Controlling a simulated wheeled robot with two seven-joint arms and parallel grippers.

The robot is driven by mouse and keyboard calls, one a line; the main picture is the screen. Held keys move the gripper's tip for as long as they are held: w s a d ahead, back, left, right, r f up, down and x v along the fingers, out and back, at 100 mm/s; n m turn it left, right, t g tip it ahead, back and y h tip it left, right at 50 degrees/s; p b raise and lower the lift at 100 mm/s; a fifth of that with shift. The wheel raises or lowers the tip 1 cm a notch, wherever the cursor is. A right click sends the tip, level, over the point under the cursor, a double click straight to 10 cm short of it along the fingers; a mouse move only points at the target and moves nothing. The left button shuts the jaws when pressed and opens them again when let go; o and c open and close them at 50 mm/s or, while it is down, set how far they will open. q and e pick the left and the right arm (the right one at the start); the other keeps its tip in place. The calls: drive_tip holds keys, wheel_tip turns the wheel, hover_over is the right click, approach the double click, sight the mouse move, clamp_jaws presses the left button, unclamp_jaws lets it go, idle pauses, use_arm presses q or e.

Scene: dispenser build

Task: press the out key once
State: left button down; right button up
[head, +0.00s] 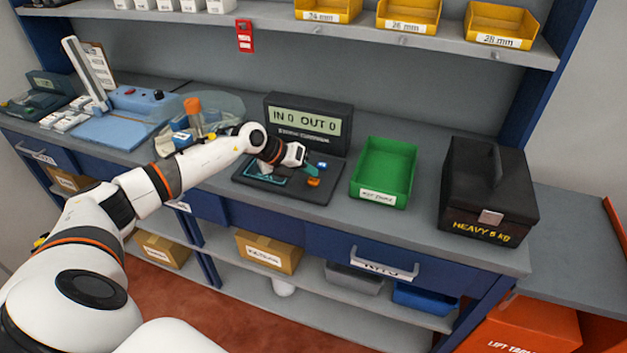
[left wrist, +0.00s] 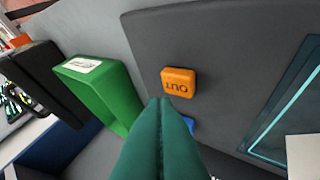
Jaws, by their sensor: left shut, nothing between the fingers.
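The out key (left wrist: 178,79) is an orange rounded key marked OUT, upside down in the left wrist view. In the head view it is the small orange key (head: 313,183) on the dark key pad (head: 318,195). A blue key (head: 322,164) lies behind it, and the fingers partly cover it in the left wrist view (left wrist: 190,124). My left gripper (head: 314,171) is shut and empty, its green fingertips (left wrist: 161,101) close by the out key; I cannot tell whether they touch anything. The display (head: 306,120) reads IN 0 OUT 0. My right gripper is out of view.
A green bin (head: 370,190) stands right of the pad, and a black heavy box (head: 485,190) further right. A blue device (head: 130,115) and a clear round dish with an orange-topped item stand left. A shelf with yellow bins (head: 408,15) runs above.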

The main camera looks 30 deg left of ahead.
sight(309, 181)
use_arm(q)
drive_tip(key=shift+f, duration=0.15)
drive_tip(key=shift+f, duration=0.3)
drive_tip(key=shift+f+b, duration=0.55)
idle(0.8)
drive_tip(key=shift+r, duration=0.15)
drive_tip(key=shift+r+p, duration=0.8)
wheel_tip(309, 181, up, 5)
drive_tip(key=p, duration=0.4)
drive_tip(key=shift+r, duration=0.1)
idle(0.3)
